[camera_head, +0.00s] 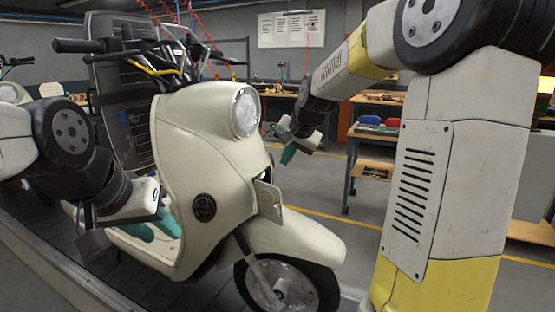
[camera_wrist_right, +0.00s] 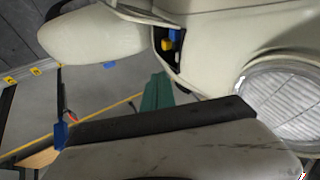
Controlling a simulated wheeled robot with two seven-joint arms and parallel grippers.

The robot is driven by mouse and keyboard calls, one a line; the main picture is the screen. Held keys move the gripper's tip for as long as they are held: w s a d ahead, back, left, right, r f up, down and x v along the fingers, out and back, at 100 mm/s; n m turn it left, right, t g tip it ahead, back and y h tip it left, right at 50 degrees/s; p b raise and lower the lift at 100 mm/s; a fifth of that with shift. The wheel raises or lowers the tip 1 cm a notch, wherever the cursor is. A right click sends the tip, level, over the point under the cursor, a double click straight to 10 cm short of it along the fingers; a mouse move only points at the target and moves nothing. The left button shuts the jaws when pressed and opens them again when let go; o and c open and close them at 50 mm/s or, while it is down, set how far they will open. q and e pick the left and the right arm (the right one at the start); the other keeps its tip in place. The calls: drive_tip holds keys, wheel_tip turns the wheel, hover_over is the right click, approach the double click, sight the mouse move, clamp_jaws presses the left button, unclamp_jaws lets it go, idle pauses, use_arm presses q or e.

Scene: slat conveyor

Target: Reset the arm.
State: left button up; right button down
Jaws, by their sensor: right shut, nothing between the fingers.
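My right arm comes in from the right in the head view, and its gripper (camera_head: 289,155) hangs in front of the scooter, right of the headlight. In the right wrist view the teal fingers (camera_wrist_right: 157,92) are together and empty, apart from the scooter. My left gripper (camera_head: 153,229) is at the lower left, by the scooter's footboard area. Its teal fingers look spread, with nothing visible between them. The cream scooter (camera_head: 190,140) stands upright on the conveyor; it also fills the top of the right wrist view (camera_wrist_right: 220,25).
The headlight (camera_head: 245,112) and front wheel (camera_head: 285,287) face the right arm. An opening in the scooter's front (camera_wrist_right: 168,42) shows yellow and blue parts. A workbench (camera_head: 375,132) stands behind. Red coiled cables hang above.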

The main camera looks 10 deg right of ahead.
drive_tip(key=s+f+n, duration=0.1)
drive_tip(key=s+n, duration=0.5)
drive_tip(key=s, duration=2.3)
drive_tip(key=shift+d+g, duration=0.35)
drive_tip(key=shift+g, duration=0.05)
drive_tip(key=shift+s, duration=0.1)
